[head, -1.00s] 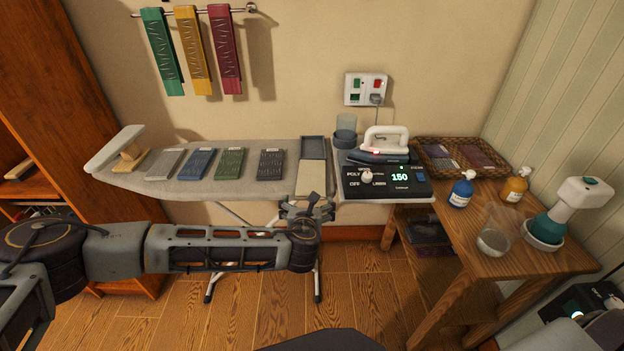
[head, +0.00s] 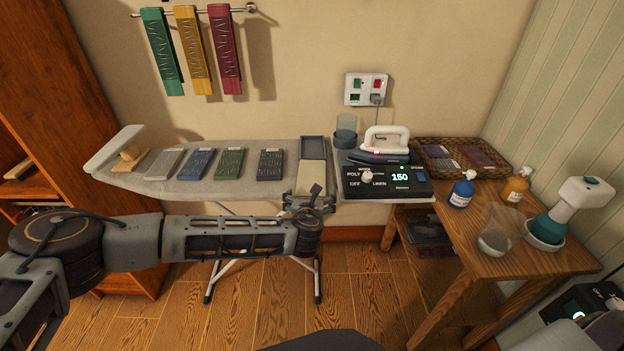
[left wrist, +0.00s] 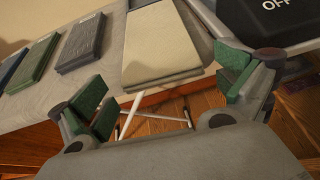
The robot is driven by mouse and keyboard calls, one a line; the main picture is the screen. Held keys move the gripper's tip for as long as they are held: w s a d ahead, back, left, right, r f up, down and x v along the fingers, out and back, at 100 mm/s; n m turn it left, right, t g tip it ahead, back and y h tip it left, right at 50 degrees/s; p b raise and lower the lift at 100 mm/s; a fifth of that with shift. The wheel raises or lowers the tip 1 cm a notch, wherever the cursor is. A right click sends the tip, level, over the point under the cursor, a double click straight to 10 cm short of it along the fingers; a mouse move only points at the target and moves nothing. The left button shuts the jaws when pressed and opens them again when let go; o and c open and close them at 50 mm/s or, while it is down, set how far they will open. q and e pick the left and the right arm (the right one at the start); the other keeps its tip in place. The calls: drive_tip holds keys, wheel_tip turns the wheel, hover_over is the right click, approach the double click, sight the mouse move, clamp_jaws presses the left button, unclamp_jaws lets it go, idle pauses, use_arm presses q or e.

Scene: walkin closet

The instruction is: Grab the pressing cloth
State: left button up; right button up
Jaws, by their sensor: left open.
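A cream folded cloth (head: 311,174), which I take to be the pressing cloth, lies flat at the right part of the ironing board, in front of a shallow blue-grey tray (head: 312,147). It also shows in the left wrist view (left wrist: 157,42), its near end at the board's front edge. My left gripper (head: 309,202) is at that front edge, just in front of the cloth's near end. In the left wrist view its green-padded fingers (left wrist: 168,88) are spread wide with nothing between them. My right gripper does not show.
Several folded cloths (head: 230,163) lie in a row on the ironing board (head: 180,188), left of the cream one. An iron (head: 385,142) and a black control box (head: 383,182) stand close on the right. A wooden table (head: 470,235) holds bottles and a basket.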

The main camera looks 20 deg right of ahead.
use_arm(q)
drive_tip(key=shift+c, duration=0.4)
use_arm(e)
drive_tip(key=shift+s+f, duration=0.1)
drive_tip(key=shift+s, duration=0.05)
use_arm(q)
drive_tip(key=c, duration=0.8)
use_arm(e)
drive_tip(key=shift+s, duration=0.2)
use_arm(q)
drive_tip(key=shift+r, duration=0.1)
drive_tip(key=shift+r, duration=0.45)
drive_tip(key=shift+r+p, duration=0.55)
drive_tip(key=shift+r, duration=3.95)
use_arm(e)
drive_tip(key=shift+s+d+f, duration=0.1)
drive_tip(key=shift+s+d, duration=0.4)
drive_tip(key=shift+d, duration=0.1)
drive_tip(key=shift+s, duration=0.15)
